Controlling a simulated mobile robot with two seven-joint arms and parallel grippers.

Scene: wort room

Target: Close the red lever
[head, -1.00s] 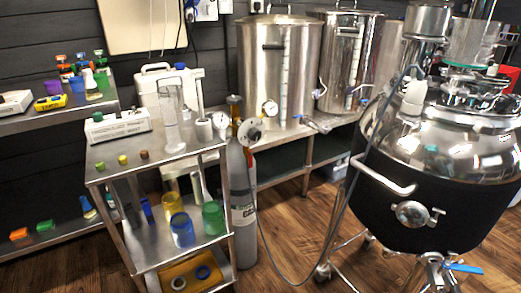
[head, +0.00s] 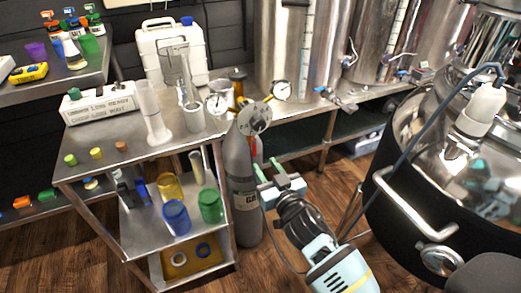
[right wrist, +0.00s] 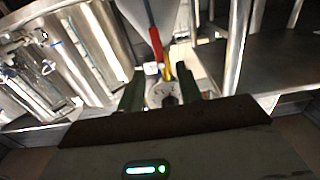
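A red lever-like bar (right wrist: 155,38) shows in the right wrist view, beyond my fingers and beside a yellow part (right wrist: 167,66). In the head view, a small red-orange piece (head: 258,148) shows beside the grey gas cylinder (head: 242,190); I cannot tell if it is the same lever. My right gripper (head: 279,178) is in front of the cylinder, low and to its right in the picture. In the right wrist view its fingers (right wrist: 160,92) are apart with nothing held between them. A round gauge-like part (right wrist: 162,92) shows beyond the gap. My left gripper is not in view.
A steel cart (head: 100,205) with beakers and small caps stands left of the cylinder. A bench (head: 300,122) with tall steel tanks is behind. A large black-jacketed kettle (head: 400,210) fills the right, with a hose hanging in front. Wood floor shows between.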

